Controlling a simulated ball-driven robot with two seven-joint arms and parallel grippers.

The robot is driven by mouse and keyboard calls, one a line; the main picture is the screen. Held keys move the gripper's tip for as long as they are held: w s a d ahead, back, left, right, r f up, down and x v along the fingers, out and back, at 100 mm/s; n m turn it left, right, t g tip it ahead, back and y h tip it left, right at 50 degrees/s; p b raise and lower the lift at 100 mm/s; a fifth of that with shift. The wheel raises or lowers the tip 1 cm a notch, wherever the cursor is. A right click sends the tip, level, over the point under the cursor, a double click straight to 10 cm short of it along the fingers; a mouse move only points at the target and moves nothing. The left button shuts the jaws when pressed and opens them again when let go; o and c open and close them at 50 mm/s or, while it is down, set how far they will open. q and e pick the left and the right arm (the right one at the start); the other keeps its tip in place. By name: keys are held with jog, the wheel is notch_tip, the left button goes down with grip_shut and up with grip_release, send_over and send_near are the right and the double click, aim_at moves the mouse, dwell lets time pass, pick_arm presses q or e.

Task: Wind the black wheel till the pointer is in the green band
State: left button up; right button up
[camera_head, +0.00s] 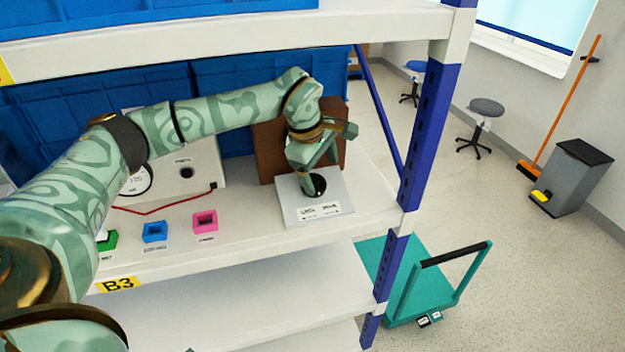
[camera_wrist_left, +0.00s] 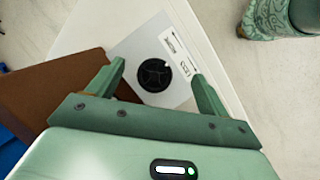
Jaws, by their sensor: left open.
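The black wheel (camera_head: 316,185) sits on a light grey box with a label on the shelf, near the shelf's right end. It also shows in the left wrist view (camera_wrist_left: 154,75) as a round black disc with a raised shape on top. My left gripper (camera_head: 312,170) is over the wheel. In the left wrist view its two fingers (camera_wrist_left: 160,80) are apart, with the wheel between and beyond them; I cannot tell whether they touch it. A gauge dial (camera_head: 136,181) on a white panel is partly hidden by my left arm. Its pointer and green band cannot be made out.
Green (camera_head: 107,241), blue (camera_head: 154,232) and pink (camera_head: 205,221) open blocks stand along the shelf's front. A red cable (camera_head: 165,205) runs by the panel. A brown board (camera_head: 270,150) and blue crates (camera_head: 225,85) stand behind. A blue upright (camera_head: 428,130) bounds the right.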

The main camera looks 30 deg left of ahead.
aim_at(313, 180)
pick_arm(q)
jog(key=a, duration=0.1)
jog(key=a+r+y, duration=0.1)
jog(key=shift+a, duration=0.35)
jog(key=shift+a+f, duration=0.25)
jog(key=shift+a, duration=0.05)
jog(key=x, duration=0.6)
jog(key=shift+f+b, duration=0.4)
jog(key=c, duration=1)
